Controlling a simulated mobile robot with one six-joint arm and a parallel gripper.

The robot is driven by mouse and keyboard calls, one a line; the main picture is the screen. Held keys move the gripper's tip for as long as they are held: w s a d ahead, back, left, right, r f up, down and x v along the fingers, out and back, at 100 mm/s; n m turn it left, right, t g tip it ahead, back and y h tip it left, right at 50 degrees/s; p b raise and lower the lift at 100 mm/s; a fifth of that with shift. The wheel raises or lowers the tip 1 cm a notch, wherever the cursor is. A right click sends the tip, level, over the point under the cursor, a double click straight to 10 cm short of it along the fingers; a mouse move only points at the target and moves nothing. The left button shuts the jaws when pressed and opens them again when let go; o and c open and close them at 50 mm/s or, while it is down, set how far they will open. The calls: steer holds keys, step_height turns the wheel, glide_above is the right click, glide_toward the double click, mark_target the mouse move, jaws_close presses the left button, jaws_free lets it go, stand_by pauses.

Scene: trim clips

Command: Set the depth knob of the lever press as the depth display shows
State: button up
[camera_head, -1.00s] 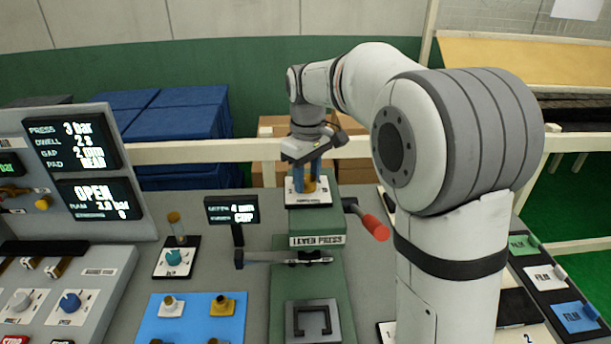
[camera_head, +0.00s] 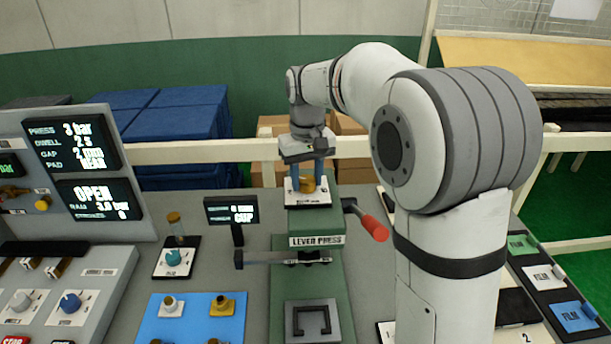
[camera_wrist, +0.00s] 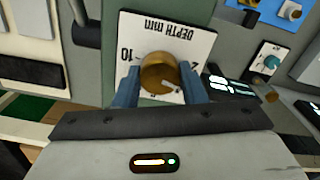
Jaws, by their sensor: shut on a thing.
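The brass depth knob (camera_head: 307,185) sits on a white dial plate (camera_head: 293,197) on top of the green lever press (camera_head: 312,228). My gripper (camera_head: 307,179) reaches down over it, with one blue finger on each side, shut on the knob. In the wrist view the knob (camera_wrist: 158,73) lies between the fingers. The plate (camera_wrist: 133,30) reads "DEPTH mm" with a 10 at left; some marks are hidden by the fingers. A light pointer mark shows at the knob's lower right. The depth display (camera_head: 231,209) stands left of the press; its digit is too small to read surely.
The press's red-handled lever (camera_head: 374,226) sticks out at right, near my arm. A panel with two screens (camera_head: 72,145) stands at left. A teal knob (camera_head: 173,257) and a blue mat (camera_head: 190,335) with small fittings lie left of the press.

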mark_target(306, 179)
steer(key=shift+r+m, duration=0.1)
steer(key=shift+m, duration=2.2)
steer(key=o, duration=1)
step_height(306, 179, up, 8)
steer(key=shift+f+b, duration=0.15)
steer(key=shift+b, duration=0.15)
steer(key=shift+a+f, duration=0.1)
